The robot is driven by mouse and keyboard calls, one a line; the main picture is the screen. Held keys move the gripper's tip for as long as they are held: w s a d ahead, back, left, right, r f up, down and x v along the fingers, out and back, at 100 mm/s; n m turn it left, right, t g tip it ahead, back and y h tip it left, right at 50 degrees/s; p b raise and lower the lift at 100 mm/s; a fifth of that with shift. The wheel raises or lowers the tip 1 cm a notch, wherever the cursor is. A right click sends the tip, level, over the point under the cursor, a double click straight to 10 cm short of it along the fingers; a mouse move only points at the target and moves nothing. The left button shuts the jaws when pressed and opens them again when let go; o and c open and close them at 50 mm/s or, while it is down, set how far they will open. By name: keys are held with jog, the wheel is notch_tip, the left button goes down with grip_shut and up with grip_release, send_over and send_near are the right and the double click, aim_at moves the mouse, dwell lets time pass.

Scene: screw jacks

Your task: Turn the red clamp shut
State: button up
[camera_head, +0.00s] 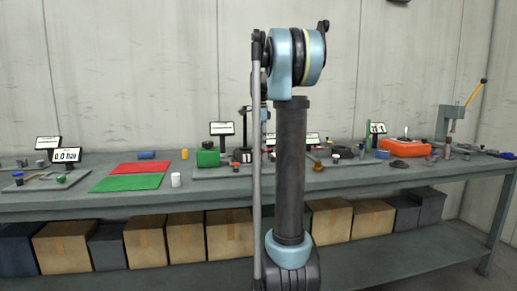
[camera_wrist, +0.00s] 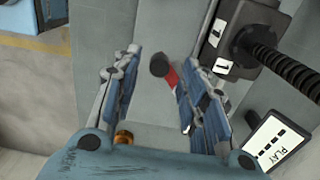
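In the wrist view a red bar with a dark round end, likely part of the red clamp (camera_wrist: 172,79), shows between the two fingers of my gripper (camera_wrist: 163,66). It lies closer to the right finger, which hides its lower part. The fingers are spread wide, and nothing is visibly pinched. I cannot tell whether the right finger touches the red bar. In the head view my own arm stands in front of the middle of the bench, and I cannot make out the clamp or the fingertips there.
A dark block with a black ribbed screw (camera_wrist: 276,58) and a PLAY display (camera_wrist: 275,139) stand right of my gripper. On the bench (camera_head: 120,205) lie red (camera_head: 140,168) and green mats (camera_head: 128,183), a green block (camera_head: 208,158), a white cylinder (camera_head: 176,180) and an orange case (camera_head: 404,148).

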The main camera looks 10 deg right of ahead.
jog(key=shift+f, duration=1)
grip_shut()
jog(key=shift+s+d+n, duration=0.1)
jog(key=shift+d+n, duration=0.1)
jog(key=shift+n, duration=0.2)
jog(key=d+n, duration=0.7)
jog(key=n, duration=1)
jog(key=shift+w, duration=0.2)
